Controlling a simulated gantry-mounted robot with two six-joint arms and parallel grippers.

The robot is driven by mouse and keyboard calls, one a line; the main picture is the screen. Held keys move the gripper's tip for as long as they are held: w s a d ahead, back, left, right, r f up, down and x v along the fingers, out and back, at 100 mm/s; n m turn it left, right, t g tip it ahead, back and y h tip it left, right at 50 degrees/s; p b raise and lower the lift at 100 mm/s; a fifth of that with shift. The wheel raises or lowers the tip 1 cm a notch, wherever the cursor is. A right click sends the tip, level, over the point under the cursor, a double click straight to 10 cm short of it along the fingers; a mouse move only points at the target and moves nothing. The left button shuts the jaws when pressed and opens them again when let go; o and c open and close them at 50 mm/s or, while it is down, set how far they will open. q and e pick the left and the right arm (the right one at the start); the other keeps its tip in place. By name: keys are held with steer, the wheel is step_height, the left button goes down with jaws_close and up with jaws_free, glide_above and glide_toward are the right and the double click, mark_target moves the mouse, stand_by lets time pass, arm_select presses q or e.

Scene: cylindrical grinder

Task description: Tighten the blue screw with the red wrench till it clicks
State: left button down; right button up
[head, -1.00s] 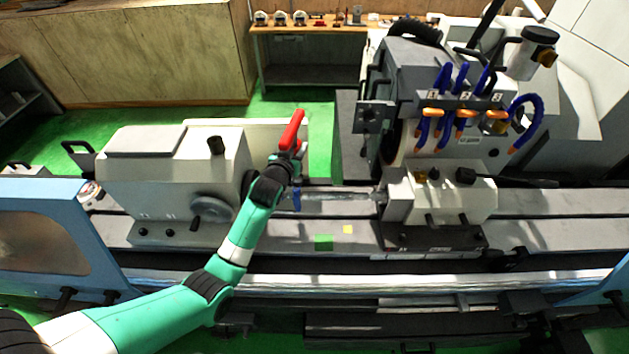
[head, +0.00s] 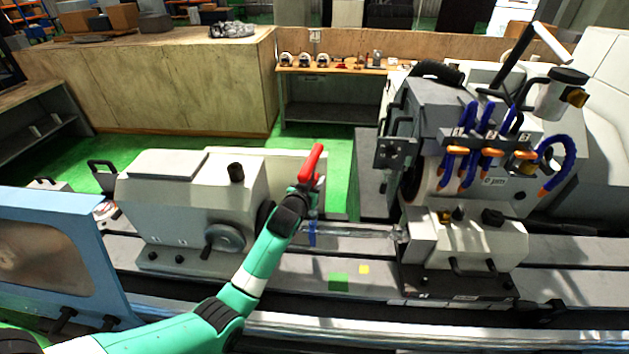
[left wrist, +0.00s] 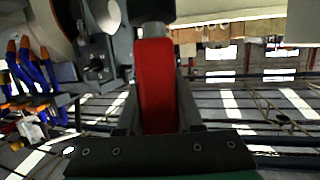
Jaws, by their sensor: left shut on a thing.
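The red wrench (head: 312,163) stands up from my left gripper (head: 303,192) in the head view, tilted slightly right at the top. My left gripper is shut on it. In the left wrist view the red wrench (left wrist: 157,85) lies between the dark fingers (left wrist: 158,120), and its upper end meets a dark block. A small blue part (head: 312,233), which looks like the blue screw, shows on the shaft just below and right of the gripper. The wrench is above it and apart from it in the picture; contact is hidden by the gripper. My right gripper is not in view.
The grey tailstock (head: 190,200) stands left of my gripper. The grinding head with blue hoses (head: 470,150) stands to the right, with the white workhead (head: 465,245) below it.

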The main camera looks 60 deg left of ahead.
arm_select(q)
steer(key=shift+a+f+b, duration=0.1)
steer(key=shift+f+b, duration=0.35)
steer(key=shift+f, duration=0.3)
steer(key=shift+f+b, duration=0.3)
steer(key=shift+f, duration=0.05)
steer(key=shift+w+f+b, duration=0.1)
steer(key=shift+f+b, duration=1.15)
steer(key=shift+f, duration=0.1)
steer(key=shift+f+b, duration=0.25)
steer(key=shift+b, duration=0.05)
stand_by(0.3)
steer(key=shift+f+m+t+h+p, duration=0.15)
steer(key=shift+m+t+h+p, duration=0.4)
steer(key=shift+p, duration=0.7)
steer(key=shift+f+m+h, duration=0.15)
steer(key=shift+m+h, duration=0.1)
steer(key=shift+w+f+m+t+h, duration=0.1)
steer(key=shift+m+t+h, duration=0.3)
steer(key=shift+h, duration=0.1)
